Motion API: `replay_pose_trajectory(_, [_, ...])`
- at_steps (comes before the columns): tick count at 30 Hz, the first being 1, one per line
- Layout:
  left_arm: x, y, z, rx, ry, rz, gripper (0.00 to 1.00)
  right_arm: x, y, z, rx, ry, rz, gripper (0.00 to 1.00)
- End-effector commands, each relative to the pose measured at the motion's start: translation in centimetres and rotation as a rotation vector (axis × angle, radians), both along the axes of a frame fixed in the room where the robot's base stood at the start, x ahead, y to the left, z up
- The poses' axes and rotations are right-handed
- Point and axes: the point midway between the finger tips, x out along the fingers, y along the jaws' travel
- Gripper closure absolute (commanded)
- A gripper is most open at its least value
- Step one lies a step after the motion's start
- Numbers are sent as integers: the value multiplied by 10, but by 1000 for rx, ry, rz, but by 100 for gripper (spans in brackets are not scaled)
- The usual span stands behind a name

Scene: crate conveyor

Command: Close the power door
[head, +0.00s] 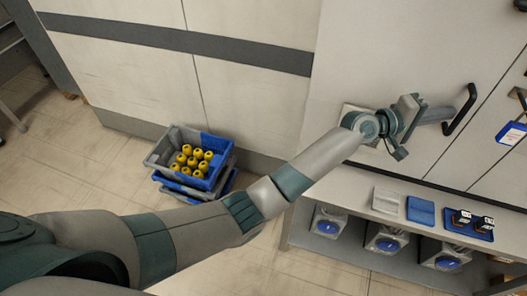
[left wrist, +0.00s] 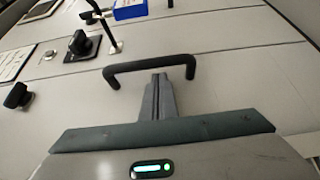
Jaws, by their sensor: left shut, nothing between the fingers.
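The power door appears to be the pale panel (head: 400,50) with a black bar handle (head: 461,110) near its right edge. The handle also shows in the left wrist view (left wrist: 150,68), just beyond my fingers. My left gripper (head: 450,113) is shut and empty, with its tips close to the handle. Whether the fingers touch the handle or the panel, I cannot tell. The panel looks nearly in line with the neighbouring panels; any small gap at its edge cannot be made out. My right gripper is in neither view.
A blue tag (head: 511,133) hangs on the panel to the right. Below is a shelf (head: 365,208) with a blue tray (head: 469,225) and several units underneath. A grey-blue crate (head: 219,147) of yellow items stands on the floor at left. A black knob (left wrist: 80,43) shows in the wrist view.

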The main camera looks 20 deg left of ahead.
Motion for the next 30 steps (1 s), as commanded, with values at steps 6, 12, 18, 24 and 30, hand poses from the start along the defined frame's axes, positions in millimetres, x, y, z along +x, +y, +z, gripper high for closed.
replay_pose_trajectory(6, [2, 2, 3, -3, -4, 5, 100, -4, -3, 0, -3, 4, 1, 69])
replay_pose_trajectory(12, [3, 2, 4, -4, -6, 6, 100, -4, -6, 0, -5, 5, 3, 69])
replay_pose_trajectory(18, [3, 2, 5, -6, -8, 7, 100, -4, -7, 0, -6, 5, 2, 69])
replay_pose_trajectory(24, [2, 5, 5, -7, -9, 8, 100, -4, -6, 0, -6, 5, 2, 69])
replay_pose_trajectory(30, [-5, 16, 3, -5, -8, 6, 100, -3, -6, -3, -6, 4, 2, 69])
